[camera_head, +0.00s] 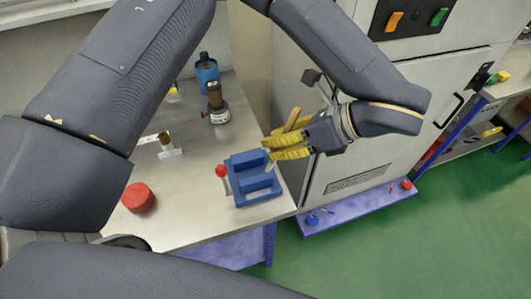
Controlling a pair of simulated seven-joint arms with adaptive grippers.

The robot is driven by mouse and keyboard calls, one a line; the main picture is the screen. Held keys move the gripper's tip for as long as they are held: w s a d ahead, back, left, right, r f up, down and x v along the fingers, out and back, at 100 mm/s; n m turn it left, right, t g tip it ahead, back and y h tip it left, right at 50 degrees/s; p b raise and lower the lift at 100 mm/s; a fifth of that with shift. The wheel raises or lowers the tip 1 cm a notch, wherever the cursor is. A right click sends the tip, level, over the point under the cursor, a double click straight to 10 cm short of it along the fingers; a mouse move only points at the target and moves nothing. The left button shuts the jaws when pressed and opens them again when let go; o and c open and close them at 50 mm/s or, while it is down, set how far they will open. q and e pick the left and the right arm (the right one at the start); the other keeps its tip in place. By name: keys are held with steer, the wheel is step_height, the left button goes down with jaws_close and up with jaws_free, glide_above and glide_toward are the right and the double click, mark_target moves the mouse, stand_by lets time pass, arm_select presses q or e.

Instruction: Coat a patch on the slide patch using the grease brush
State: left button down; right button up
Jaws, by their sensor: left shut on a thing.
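My left gripper (289,147), with yellow fingers, is shut on the grease brush (291,120). The brush's tan wooden handle sticks up and slants above the fingers. Its lower end points down toward the blue stepped block (258,199) on the metal bench. The gripper is above the block's upper right side. I cannot tell whether the brush tip touches the block. The slide patch cannot be made out clearly; it may be on this block. My right gripper is out of view.
A red-knobbed lever (222,171) stands at the block's left. A red round thing (138,198), a small metal fitting (168,146), a dark cylinder on a base (215,104) and a blue canister (206,72) stand on the bench (185,225). A grey cabinet (345,150) is close on the right.

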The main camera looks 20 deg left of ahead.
arm_select(q)
steer(key=shift+w+d+r, duration=0.3)
steer(key=shift+r, duration=0.15)
steer(key=shift+f, duration=2.25)
